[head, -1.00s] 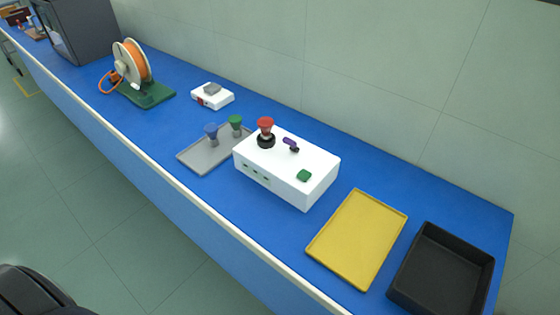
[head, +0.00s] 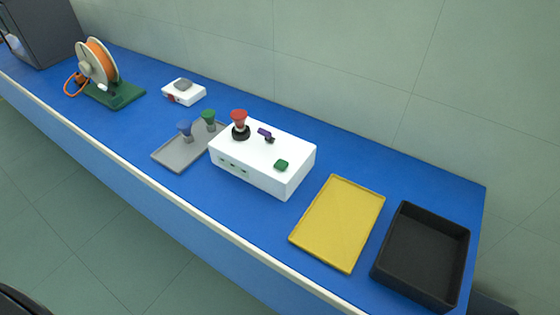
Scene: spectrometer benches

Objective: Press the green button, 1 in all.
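A green button (head: 281,165) sits on the right part of the top of a white control box (head: 250,180). The box stands on the blue bench. A red mushroom knob (head: 239,117) on a black collar is at the box's left end, and a purple switch (head: 265,134) is near its back edge. The button's top is in plain view with nothing over it. Neither of my grippers is in the head view.
A grey tray (head: 170,155) with blue and green funnel-shaped pieces lies left of the box. A yellow tray (head: 338,222) and a black bin (head: 422,255) are to the right. An orange cable reel (head: 98,62) and a small white device (head: 184,92) stand farther left.

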